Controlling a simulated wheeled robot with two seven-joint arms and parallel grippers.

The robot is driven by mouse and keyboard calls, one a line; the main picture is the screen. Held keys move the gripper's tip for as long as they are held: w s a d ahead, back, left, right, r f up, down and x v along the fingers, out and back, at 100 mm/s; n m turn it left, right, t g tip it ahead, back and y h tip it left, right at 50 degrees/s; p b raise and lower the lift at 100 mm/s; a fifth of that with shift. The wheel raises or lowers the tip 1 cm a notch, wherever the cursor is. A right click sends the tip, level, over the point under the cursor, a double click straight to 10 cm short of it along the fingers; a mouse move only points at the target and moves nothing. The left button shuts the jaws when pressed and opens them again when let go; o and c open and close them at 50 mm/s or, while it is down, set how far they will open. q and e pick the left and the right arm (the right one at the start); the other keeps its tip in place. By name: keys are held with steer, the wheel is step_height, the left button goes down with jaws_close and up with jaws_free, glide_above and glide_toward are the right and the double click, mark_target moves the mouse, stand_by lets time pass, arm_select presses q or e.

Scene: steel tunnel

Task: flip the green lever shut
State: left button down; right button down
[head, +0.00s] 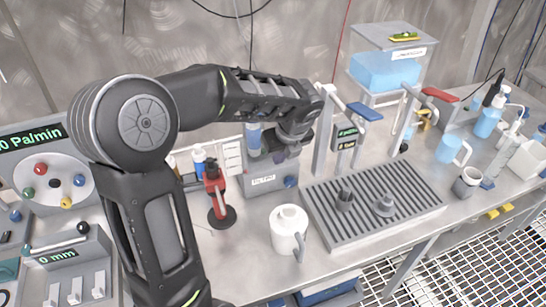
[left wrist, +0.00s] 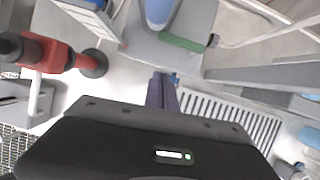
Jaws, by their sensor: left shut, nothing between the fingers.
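In the left wrist view a flat green bar, which looks like the green lever (left wrist: 183,43), lies against a grey box-shaped device (left wrist: 160,52). A blue cylinder (left wrist: 159,12) stands by it. In the head view the grey device (head: 262,200) stands behind the white jug, and my left gripper (head: 279,157) is over its top. The green lever is not visible there; my gripper and wrist cover that area. In the left wrist view my left gripper's fingers (left wrist: 162,90) are shut and empty, apart from the green bar. My right gripper is not in view.
A red tool on a round stand (head: 215,190) is left of the device. A white jug (head: 289,230) stands in front. A slatted drain tray (head: 375,215) with small metal parts lies to the right. Posts with a blue lever (head: 365,112) and red lever (head: 441,95) rise behind it.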

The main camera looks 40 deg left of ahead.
arm_select(q)
steer(key=v, duration=0.7)
steer(key=shift+w, duration=0.15)
steer(key=shift+r, duration=0.1)
